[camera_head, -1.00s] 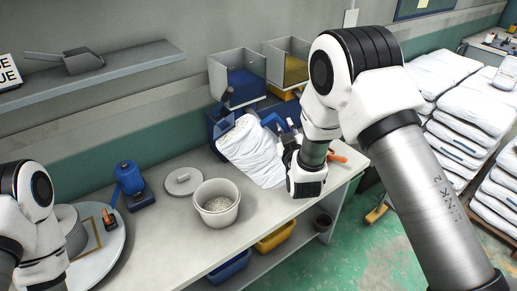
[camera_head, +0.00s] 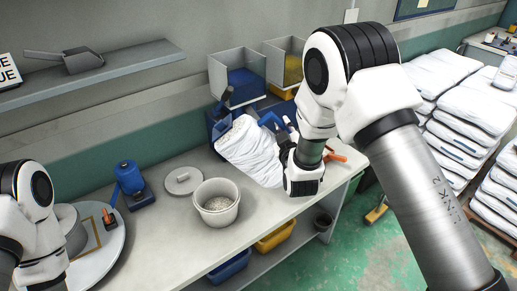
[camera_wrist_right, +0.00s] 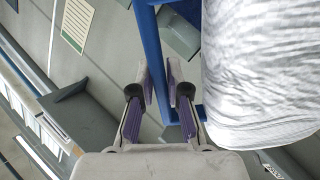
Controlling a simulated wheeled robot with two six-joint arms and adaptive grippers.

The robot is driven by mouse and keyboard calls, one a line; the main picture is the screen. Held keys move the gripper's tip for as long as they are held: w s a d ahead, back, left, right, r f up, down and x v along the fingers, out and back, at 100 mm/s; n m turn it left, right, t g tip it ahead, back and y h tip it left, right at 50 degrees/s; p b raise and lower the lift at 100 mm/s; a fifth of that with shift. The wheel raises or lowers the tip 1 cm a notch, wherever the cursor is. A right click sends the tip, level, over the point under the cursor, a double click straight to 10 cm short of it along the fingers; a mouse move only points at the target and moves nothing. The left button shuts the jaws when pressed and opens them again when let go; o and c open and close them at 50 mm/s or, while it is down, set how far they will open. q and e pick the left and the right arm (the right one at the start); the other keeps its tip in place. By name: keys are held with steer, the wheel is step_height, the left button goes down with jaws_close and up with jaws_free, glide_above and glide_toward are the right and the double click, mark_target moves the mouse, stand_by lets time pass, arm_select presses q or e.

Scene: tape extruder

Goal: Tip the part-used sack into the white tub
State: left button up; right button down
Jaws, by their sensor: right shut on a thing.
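The white sack (camera_head: 250,152) lies tilted in a blue frame (camera_head: 222,119) on the bench. It also shows large at the right of the right wrist view (camera_wrist_right: 262,75). The white tub (camera_head: 228,215) stands upright on the bench, left of and in front of the sack, with pale granules inside. My right gripper (camera_head: 290,148) is at the sack's right end, partly hidden by my arm. In the right wrist view its purple-padded fingers (camera_wrist_right: 164,88) are closed on a blue bar (camera_wrist_right: 147,45) of the frame, beside the sack. My left gripper is out of view.
A round grey lid (camera_head: 183,181) and a blue device (camera_head: 130,180) are left of the tub. Clear bins (camera_head: 237,75) stand behind the frame. An orange-handled tool (camera_head: 336,156) lies right of my gripper. The front bench strip is clear.

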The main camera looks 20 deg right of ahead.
steer(key=shift+a+n+b, duration=0.2)
steer(key=shift+n+b, duration=0.1)
steer(key=shift+n, duration=0.4)
steer(key=shift+a+r, duration=0.1)
steer(key=shift+w+a+n, duration=0.1)
steer(key=shift+a+n, duration=0.05)
steer(key=shift+n, duration=0.35)
steer(key=shift+a+n, duration=0.2)
steer(key=shift+n, duration=0.4)
